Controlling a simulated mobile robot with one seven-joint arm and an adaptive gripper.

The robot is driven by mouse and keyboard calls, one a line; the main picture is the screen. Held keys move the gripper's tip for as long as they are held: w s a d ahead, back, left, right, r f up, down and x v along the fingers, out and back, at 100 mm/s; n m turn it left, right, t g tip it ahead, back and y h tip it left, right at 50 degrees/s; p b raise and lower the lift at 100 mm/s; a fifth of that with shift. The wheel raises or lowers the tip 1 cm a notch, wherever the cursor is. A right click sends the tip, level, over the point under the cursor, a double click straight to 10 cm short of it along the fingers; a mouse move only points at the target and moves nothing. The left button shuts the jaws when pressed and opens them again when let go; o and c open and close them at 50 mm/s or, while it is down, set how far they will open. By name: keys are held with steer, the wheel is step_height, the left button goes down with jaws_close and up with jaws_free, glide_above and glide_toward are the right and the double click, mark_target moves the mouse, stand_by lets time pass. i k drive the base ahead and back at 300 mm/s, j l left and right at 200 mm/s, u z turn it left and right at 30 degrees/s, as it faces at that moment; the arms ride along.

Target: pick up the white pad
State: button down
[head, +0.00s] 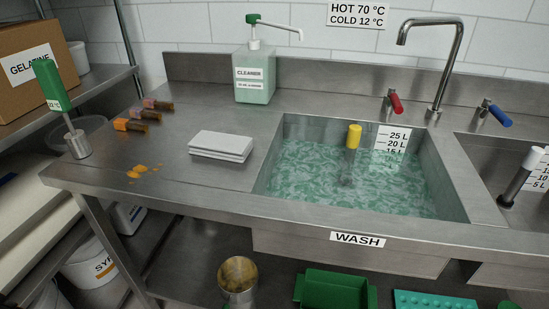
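The white pad (221,145) lies flat on the steel counter, left of the wash sink. It looks like a low stack of white sheets or layers, with its front edge facing me. Nothing covers it or touches its top. My gripper does not show in the head view.
The wash sink (455,190) right of the pad holds green liquid and a yellow-topped upright tube (354,137). A cleaner pump bottle (255,78) stands behind the pad. Orange spill spots (137,172), small brown-orange pieces (130,125) and a green-handled tool (52,85) are left.

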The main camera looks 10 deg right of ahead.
mark_target(225, 146)
steer(key=i+l+u, duration=0.45)
steer(key=i+l, duration=0.3)
